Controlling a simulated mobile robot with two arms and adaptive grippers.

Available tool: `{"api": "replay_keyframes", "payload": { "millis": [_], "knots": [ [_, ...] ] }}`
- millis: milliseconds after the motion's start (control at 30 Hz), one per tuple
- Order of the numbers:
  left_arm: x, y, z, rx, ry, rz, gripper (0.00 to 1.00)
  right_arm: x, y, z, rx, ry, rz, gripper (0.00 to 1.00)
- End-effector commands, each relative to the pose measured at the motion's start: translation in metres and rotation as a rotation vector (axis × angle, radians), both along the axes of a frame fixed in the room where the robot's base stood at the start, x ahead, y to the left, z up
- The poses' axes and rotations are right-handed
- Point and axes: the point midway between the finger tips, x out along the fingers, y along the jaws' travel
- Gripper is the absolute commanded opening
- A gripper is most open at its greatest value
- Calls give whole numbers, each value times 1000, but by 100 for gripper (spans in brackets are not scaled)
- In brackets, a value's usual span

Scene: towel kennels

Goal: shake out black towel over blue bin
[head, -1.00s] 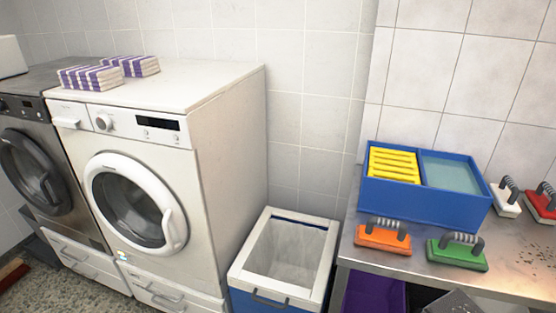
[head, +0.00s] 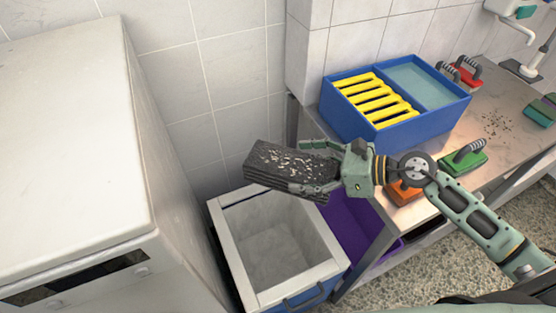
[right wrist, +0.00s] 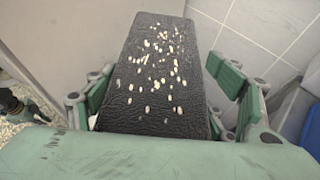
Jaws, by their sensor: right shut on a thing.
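A folded black towel (head: 290,165) with pale crumbs scattered on its top is held in my right gripper (head: 318,170). In the right wrist view the towel (right wrist: 155,75) lies between the green fingers, its far end pointing away. The blue bin (head: 262,240) has a white rim and a pale grey liner; it stands on the floor below the towel. The towel is above the bin's back right rim, apart from it. The bin's inside looks empty where I can see it. My left gripper is not in view.
A white washing machine (head: 75,130) stands left of the bin. A metal table (head: 515,115) at the right bears a blue box (head: 345,120) with yellow slats, and handled scrubbers, one green (head: 465,160). A purple bin (head: 350,225) sits under the table.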

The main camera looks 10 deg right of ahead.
Motion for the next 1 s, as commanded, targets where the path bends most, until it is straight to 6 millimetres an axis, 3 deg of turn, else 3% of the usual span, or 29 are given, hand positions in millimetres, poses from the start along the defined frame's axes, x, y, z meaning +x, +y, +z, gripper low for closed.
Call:
{"api": "replay_keyframes", "payload": {
  "millis": [100, 300, 1000],
  "knots": [
    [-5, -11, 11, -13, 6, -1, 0, 14, 19, -6, -1, -5, 44, 44],
    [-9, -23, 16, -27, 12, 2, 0, 23, 39, -18, -13, -8, 96, 44],
    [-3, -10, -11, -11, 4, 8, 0, 23, 42, -61, -16, -8, 103, 44]
  ]
}}
